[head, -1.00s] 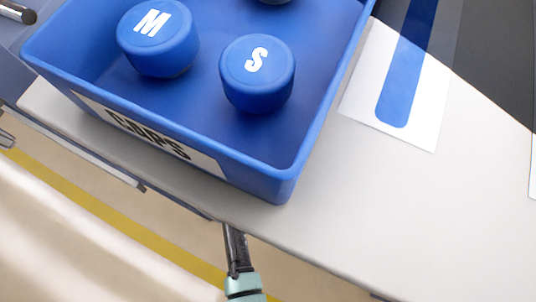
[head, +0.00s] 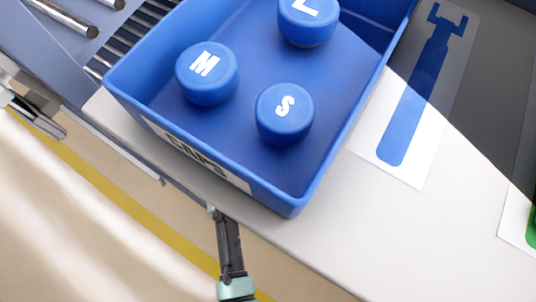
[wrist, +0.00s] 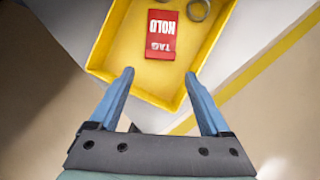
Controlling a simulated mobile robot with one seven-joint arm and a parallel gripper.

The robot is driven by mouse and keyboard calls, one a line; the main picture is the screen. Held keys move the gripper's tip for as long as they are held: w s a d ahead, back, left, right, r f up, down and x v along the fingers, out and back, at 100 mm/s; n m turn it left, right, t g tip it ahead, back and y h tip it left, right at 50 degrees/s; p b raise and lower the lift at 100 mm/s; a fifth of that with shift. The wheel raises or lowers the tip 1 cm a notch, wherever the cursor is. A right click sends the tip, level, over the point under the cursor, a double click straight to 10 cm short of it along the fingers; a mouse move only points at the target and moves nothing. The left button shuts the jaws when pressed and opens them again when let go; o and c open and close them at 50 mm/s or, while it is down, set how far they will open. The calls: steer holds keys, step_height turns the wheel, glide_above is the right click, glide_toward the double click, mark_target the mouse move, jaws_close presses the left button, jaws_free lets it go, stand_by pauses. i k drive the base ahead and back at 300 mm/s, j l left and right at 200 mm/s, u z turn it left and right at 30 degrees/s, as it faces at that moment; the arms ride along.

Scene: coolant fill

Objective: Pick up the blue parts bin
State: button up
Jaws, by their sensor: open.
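The blue parts bin (head: 272,198) stands on the pale worktop in the head view, its far part cut off by the top edge. It has a white label reading "CAPS" on its near wall. It holds blue caps marked M (head: 207,75), S (head: 285,113) and L (head: 308,22). My gripper (wrist: 159,73) is open in the wrist view, its two blue fingers apart with nothing between them. They point at the near end of a yellow bin (wrist: 150,97). I cannot tell whether they touch it. The blue bin is not in the wrist view.
The yellow bin holds a red "HOLD TAG" card (wrist: 162,35) and a grey ring (wrist: 197,9). A white card with a blue tool outline (head: 403,138) lies right of the blue bin. Metal rollers (head: 62,15) are at upper left.

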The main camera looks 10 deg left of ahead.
mark_target(339, 74)
steer(key=k, duration=1.5)
